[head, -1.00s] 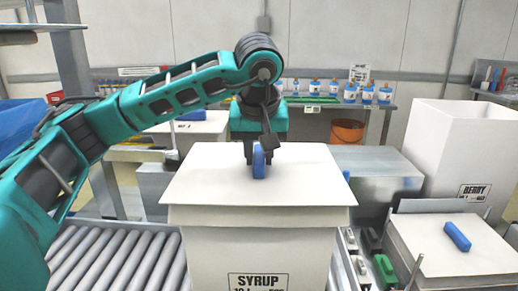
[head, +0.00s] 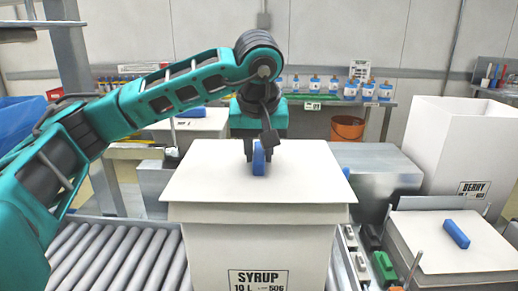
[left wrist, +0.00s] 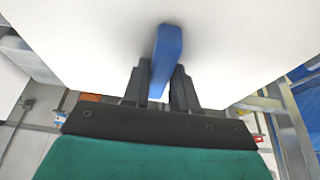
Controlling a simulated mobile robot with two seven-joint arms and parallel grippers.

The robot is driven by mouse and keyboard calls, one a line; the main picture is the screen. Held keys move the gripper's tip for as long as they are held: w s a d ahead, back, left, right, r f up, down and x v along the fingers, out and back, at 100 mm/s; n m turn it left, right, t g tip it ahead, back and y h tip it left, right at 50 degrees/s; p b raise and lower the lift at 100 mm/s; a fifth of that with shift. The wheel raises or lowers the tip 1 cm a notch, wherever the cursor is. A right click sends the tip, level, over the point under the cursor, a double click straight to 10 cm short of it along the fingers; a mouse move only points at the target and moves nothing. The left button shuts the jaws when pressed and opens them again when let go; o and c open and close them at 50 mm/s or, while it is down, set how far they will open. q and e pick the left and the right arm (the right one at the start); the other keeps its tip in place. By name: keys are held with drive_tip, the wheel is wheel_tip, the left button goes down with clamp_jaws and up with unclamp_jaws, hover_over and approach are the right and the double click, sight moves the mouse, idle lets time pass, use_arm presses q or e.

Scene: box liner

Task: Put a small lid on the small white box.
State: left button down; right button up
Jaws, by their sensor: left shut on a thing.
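A white box labelled SYRUP (head: 258,252) stands upright in the middle of the head view. A flat white lid (head: 220,185) with a short skirt covers its top and looks level; whether it is fully seated cannot be told. A blue handle (head: 258,164) stands up from the lid's middle. My left gripper (head: 258,155) is above the lid, shut on this handle. In the left wrist view the handle (left wrist: 165,58) is between the two dark fingers, with the white lid (left wrist: 90,40) behind it. My right gripper is not in view.
A second lid (head: 425,245) with a blue handle lies on a stack at the right. An open BERRY box (head: 455,150) stands behind it. Rollers (head: 115,260) lie at the left. An orange bucket (head: 347,128) and a bench with bottles (head: 350,90) are at the back.

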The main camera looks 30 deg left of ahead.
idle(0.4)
use_arm(q)
drive_tip(key=c, duration=0.8)
unclamp_jaws()
drive_tip(key=shift+o, duration=0.2)
drive_tip(key=o, duration=0.4)
drive_tip(key=shift+o, duration=0.2)
